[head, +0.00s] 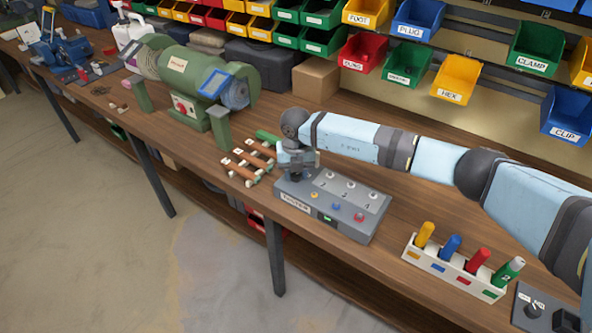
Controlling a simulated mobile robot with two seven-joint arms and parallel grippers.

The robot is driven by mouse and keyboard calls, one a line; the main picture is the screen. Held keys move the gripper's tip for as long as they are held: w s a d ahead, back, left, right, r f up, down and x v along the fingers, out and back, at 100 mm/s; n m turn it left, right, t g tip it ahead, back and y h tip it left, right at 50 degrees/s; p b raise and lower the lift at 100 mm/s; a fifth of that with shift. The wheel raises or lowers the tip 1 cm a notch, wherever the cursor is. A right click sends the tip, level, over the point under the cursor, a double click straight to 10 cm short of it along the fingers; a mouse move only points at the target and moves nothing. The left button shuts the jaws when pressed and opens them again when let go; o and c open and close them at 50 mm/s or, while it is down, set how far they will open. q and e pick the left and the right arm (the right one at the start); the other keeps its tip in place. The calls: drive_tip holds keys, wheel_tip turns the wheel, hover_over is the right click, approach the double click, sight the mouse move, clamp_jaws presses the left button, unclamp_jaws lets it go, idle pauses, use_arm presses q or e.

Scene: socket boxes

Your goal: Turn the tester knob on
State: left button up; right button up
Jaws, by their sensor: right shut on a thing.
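The tester looks to be the grey box (352,221) on the workbench, with a label on its front, numbered sockets, small coloured buttons or lamps and a green lit patch. My right gripper (297,172) points down at the box's back left corner. It is shut on a dark knob (296,179) there. The gripper hides most of the knob, so I cannot tell which way it is turned. My left gripper is not in view.
A rack (452,274) with yellow, blue, red and green pieces stands right of the box. Another grey panel (541,309) with a dark knob is at the lower right. Wooden-looking rods (247,163) lie left of the box. A green grinder (185,85) stands farther left; coloured bins (457,80) line the back.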

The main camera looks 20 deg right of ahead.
sight(296, 174)
drive_tip(key=shift+m, duration=0.7)
drive_tip(key=o, duration=0.9)
drive_tip(key=shift+o, duration=0.2)
wheel_tip(296, 174, up, 14)
drive_tip(key=shift+f, duration=0.1)
